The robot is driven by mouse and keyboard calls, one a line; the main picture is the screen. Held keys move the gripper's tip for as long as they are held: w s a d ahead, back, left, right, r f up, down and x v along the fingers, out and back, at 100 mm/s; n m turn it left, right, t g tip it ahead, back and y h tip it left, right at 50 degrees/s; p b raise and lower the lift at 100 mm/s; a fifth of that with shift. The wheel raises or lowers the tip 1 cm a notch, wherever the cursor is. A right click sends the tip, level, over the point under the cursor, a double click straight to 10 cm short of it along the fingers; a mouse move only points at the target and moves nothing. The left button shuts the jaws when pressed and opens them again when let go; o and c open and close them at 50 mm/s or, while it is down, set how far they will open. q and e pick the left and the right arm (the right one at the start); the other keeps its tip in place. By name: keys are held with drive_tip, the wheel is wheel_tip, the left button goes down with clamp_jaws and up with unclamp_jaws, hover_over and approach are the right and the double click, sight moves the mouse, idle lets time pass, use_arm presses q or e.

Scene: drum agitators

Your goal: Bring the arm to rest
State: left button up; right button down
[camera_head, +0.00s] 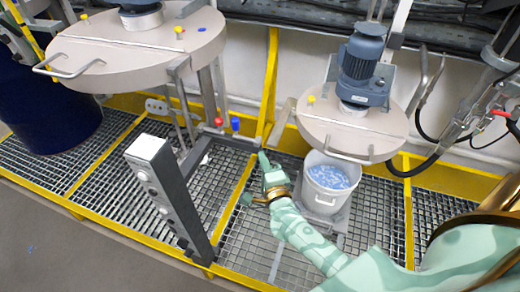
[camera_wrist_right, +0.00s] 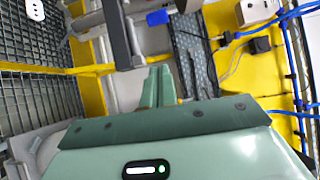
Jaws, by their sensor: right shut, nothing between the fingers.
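My right arm comes in from the lower right in the head view. Its right gripper (camera_head: 264,160) is shut and empty, just left of the white bucket and in front of the yellow post. The gripper's two fingers also show pressed together in the right wrist view (camera_wrist_right: 158,88). The red knob (camera_head: 219,122) and blue knob (camera_head: 235,123) sit on a bar slightly left of the fingertips. My left gripper does not show.
A white bucket (camera_head: 329,187) with bluish contents stands under the smaller agitator lid (camera_head: 350,130). A larger lid (camera_head: 135,48) is at the upper left, near a dark blue drum (camera_head: 45,108). A grey control post (camera_head: 165,190) stands left of my gripper. Yellow-edged grating (camera_head: 120,185) covers the floor.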

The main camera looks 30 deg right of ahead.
drive_tip(key=shift+s, duration=0.3)
drive_tip(key=shift+a, duration=0.1)
drive_tip(key=s+a+f+n+g+y, duration=0.2)
drive_tip(key=s+f+n+g+y, duration=0.1)
drive_tip(key=f+n, duration=0.5)
drive_tip(key=s+a+f+n+g+y, duration=0.2)
drive_tip(key=s+a+f+n, duration=0.15)
drive_tip(key=f+n, duration=0.45)
drive_tip(key=s+f+n+g, duration=0.3)
drive_tip(key=s+f+g, duration=0.2)
drive_tip(key=s+f, duration=0.7)
drive_tip(key=s+d+f+n+g, duration=0.1)
drive_tip(key=s+f+n+g, duration=0.1)
drive_tip(key=s, duration=0.7)
drive_tip(key=s+d+f+n+g, duration=0.1)
drive_tip(key=s+f, duration=0.4)
drive_tip(key=s, duration=0.5)
drive_tip(key=s+d+f+n+g, duration=0.2)
drive_tip(key=s+f+g, duration=0.1)
drive_tip(key=s, duration=0.7)
drive_tip(key=shift+s+f+n+g+h, duration=0.25)
drive_tip(key=shift+f+n+g+h, duration=0.15)
drive_tip(key=shift+g, duration=0.4)
